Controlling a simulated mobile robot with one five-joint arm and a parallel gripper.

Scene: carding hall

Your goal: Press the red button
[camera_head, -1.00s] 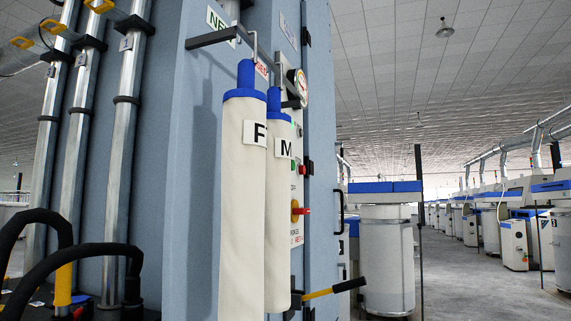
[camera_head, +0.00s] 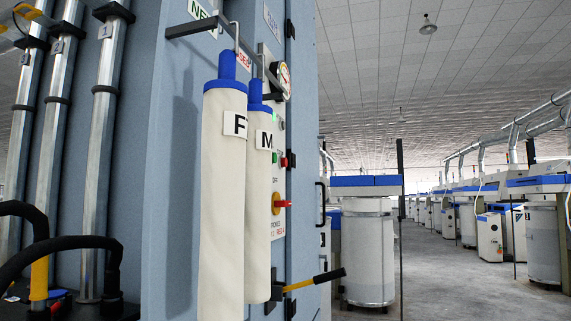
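A small red button (camera_head: 283,162) projects from the side panel of the blue-grey machine (camera_head: 165,150), just right of the bag marked M. A green button (camera_head: 275,158) sits beside it. Lower down, a red knob (camera_head: 284,204) stands out from a yellow round base (camera_head: 276,204). The panel is seen at a steep angle, and the bag marked M (camera_head: 259,220) covers part of it. I cannot tell for sure which red control is the task's button. My gripper is not in view.
A bag marked F (camera_head: 222,200) hangs from a dark bracket beside the M bag. A yellow lever with a black grip (camera_head: 315,280) juts right below the panel. Black hoses (camera_head: 70,245) curve at lower left. The aisle floor (camera_head: 435,270) on the right is open.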

